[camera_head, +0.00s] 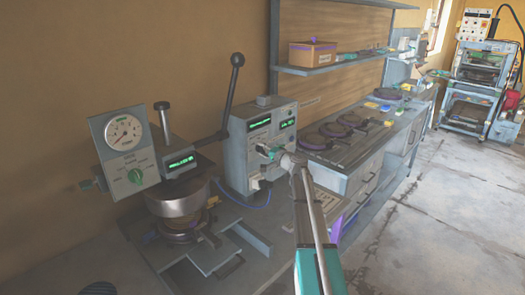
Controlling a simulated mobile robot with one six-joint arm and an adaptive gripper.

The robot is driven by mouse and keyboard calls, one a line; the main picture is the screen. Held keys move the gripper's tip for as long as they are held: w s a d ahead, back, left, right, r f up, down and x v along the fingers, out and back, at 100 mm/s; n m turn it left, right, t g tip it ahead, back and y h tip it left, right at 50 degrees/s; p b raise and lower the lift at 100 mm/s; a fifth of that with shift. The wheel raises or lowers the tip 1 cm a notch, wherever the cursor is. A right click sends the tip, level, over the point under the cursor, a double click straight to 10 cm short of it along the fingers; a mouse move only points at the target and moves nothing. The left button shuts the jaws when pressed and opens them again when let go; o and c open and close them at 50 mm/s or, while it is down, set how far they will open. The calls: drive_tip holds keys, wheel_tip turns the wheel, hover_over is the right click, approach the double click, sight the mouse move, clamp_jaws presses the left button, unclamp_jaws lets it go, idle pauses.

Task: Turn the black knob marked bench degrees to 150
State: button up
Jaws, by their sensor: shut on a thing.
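The grey control box (237,150) stands on the bench beside the press, with two lit green displays on its front, too small to read here. My gripper (264,151) is at the front face of this box, below the displays. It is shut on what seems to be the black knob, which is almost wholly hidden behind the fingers. The knob's marking and its setting cannot be read. My arm comes up from the lower right to the box.
A blue cable (240,203) lies by the box. Round dark plates (318,141) line the bench to the right. The floor at right is clear.

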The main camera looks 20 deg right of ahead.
drive_tip(key=m, duration=0.5)
drive_tip(key=shift+m, duration=0.3)
drive_tip(key=m, duration=0.5)
drive_tip(key=shift+m, duration=0.3)
drive_tip(key=o, duration=1.2)
drive_tip(key=shift+c, duration=0.2)
drive_tip(key=shift+s, duration=0.15)
drive_tip(key=v, duration=1.1)
drive_tip(key=shift+s+d, duration=0.2)
drive_tip(key=shift+s, duration=0.15)
